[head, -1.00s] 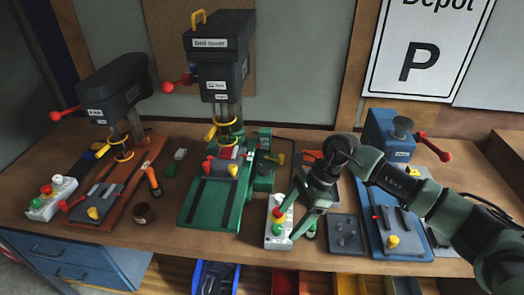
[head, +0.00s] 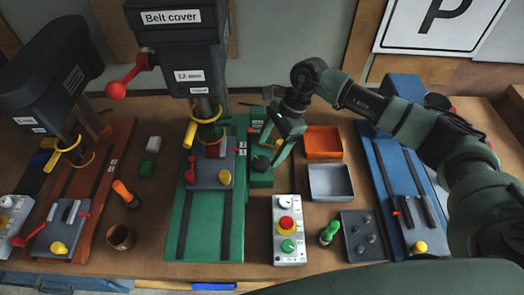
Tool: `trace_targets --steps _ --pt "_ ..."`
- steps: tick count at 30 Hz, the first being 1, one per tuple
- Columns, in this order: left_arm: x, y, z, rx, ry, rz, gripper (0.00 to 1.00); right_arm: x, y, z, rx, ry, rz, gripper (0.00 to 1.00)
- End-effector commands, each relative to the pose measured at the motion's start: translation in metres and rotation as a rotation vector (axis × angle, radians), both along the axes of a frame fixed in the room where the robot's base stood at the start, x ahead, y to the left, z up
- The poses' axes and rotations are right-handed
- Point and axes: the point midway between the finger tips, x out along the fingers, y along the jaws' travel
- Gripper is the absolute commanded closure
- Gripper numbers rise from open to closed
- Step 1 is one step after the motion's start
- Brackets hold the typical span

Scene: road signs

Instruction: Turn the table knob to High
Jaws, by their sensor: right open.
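A dark round knob (head: 262,164) sits on a green housing at the right side of the green drill press (head: 212,200). Its setting and any marks are too small to read. My right gripper (head: 272,150) is open and points down at this knob, with its fingers over or around it; I cannot tell whether they touch. A grey control box (head: 288,252) stands in front with a white dial (head: 286,203), a red button on yellow and a green knob. My left gripper is not in view.
An orange tray (head: 323,143) and a grey tray (head: 331,182) lie right of the knob. A green-handled tool (head: 328,232) and a dark plate with pegs (head: 362,236) lie near the front edge. A blue machine (head: 396,190) stands right, another press left.

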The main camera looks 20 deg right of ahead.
Motion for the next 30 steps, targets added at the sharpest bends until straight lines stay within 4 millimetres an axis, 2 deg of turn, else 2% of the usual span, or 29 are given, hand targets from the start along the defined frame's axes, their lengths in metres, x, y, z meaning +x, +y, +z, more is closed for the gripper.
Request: trace_targets --steps 1,5,9,14,20,23,27,30 --pt "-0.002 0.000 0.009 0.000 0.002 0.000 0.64 -0.002 0.004 -0.005 0.001 0.004 0.001 0.27" --pt "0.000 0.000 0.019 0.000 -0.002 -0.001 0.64 -0.002 0.012 -0.024 0.001 0.004 -0.001 0.27" --pt "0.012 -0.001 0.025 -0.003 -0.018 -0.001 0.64 -0.002 0.018 -0.040 0.002 0.002 -0.001 0.27" --pt "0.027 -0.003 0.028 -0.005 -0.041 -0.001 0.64 -0.002 0.021 -0.049 0.000 0.000 0.000 0.27" --pt "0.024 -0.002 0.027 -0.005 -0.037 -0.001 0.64 -0.002 0.021 -0.050 0.000 -0.001 0.000 0.27" --pt "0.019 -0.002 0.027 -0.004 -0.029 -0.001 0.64 -0.002 0.021 -0.050 0.000 -0.001 0.000 0.50" --pt "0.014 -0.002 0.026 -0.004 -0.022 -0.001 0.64 -0.002 0.021 -0.049 0.000 -0.001 0.000 0.88" --pt "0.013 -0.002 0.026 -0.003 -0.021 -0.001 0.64 -0.002 0.021 -0.049 0.000 -0.001 -0.001 0.88"
